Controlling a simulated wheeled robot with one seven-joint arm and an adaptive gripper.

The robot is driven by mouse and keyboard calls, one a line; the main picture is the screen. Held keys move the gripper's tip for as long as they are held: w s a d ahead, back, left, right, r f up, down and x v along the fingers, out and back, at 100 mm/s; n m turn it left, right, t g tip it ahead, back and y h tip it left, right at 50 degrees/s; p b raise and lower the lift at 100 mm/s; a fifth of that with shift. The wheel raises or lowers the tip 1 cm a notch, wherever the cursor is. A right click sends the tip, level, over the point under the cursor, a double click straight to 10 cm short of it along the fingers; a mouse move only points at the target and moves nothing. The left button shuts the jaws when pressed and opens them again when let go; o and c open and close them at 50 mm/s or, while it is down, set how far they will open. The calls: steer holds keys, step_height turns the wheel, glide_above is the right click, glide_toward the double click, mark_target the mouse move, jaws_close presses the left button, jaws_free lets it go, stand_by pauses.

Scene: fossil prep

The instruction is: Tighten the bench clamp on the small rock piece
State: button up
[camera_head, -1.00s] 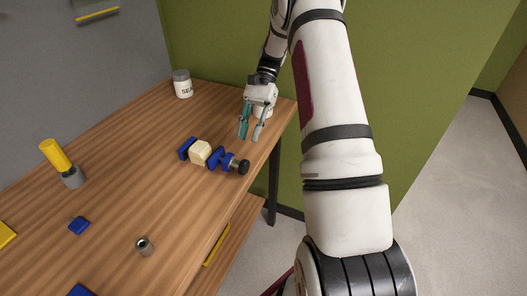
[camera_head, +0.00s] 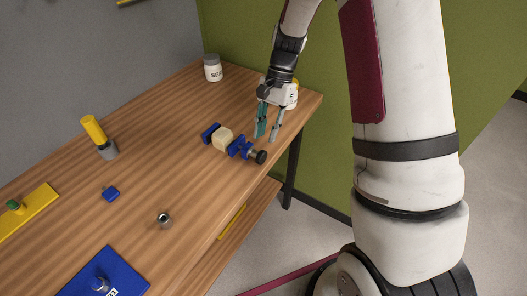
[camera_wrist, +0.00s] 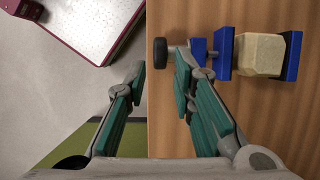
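The blue bench clamp (camera_head: 237,148) lies on the wooden table near its right edge, with a cream rock piece (camera_head: 222,138) between its blue jaws. Its black knob (camera_head: 261,157) points toward the table edge. In the wrist view the rock (camera_wrist: 258,54) sits beside the right jaw, and the knob (camera_wrist: 160,54) is at the left end of the screw. My gripper (camera_head: 267,138) has teal-lined fingers spread apart and empty. It hangs just behind the knob in the head view. In the wrist view the gripper (camera_wrist: 158,62) has the knob ahead, between its fingertips and nearer the right one.
A white labelled jar (camera_head: 213,69) stands at the back, and another container (camera_head: 291,93) is partly hidden behind my gripper. A yellow-handled tool (camera_head: 95,132), a small blue block (camera_head: 111,194), a metal cylinder (camera_head: 164,219), a yellow board (camera_head: 28,214) and a blue board (camera_head: 98,281) lie further left.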

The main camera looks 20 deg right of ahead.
mark_target(262, 152)
steer(key=p+x, duration=0.1)
steer(key=x, duration=0.6)
steer(key=shift+s+a+f, duration=0.1)
steer(key=shift+c, duration=0.3)
jaws_close()
